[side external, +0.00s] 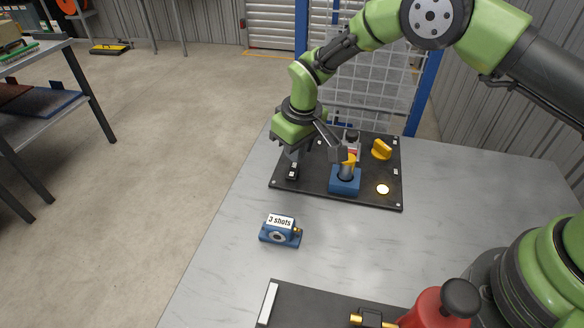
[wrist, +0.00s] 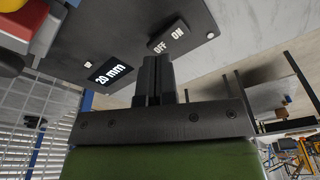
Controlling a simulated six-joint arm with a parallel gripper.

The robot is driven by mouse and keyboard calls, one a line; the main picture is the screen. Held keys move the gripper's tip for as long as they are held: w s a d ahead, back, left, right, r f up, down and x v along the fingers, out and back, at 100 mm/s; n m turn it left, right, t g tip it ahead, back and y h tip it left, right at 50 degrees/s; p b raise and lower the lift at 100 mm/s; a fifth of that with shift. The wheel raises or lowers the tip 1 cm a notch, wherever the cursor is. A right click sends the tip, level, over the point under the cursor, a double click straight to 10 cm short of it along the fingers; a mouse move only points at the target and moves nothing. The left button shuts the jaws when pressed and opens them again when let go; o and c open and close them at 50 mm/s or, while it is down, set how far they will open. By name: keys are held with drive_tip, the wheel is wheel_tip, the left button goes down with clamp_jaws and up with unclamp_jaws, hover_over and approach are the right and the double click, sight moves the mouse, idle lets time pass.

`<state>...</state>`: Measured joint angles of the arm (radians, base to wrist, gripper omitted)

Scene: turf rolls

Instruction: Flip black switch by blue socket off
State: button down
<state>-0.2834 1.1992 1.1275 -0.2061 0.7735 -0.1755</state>
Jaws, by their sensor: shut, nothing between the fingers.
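The black switch (side external: 292,170) is at the left end of a dark panel (side external: 310,192). In the wrist view the switch (wrist: 168,38) shows white OFF and ON lettering, OFF nearer my fingers; which side is pressed I cannot tell. The blue socket (side external: 345,182) is to its right on the same panel, with a yellow-topped part standing in it.
The panel also bears a yellow knob (side external: 381,149) and a glowing round light (side external: 383,189). A blue box labelled "3 shots" (side external: 281,231) sits in front on the grey table (side external: 450,200). A red part with a black knob (side external: 440,306) is at the front. A wire grid (side external: 375,85) stands behind.

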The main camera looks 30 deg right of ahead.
drive_tip(key=shift+f, duration=1)
idle(0.3)
drive_tip(key=shift+r, duration=3.55)
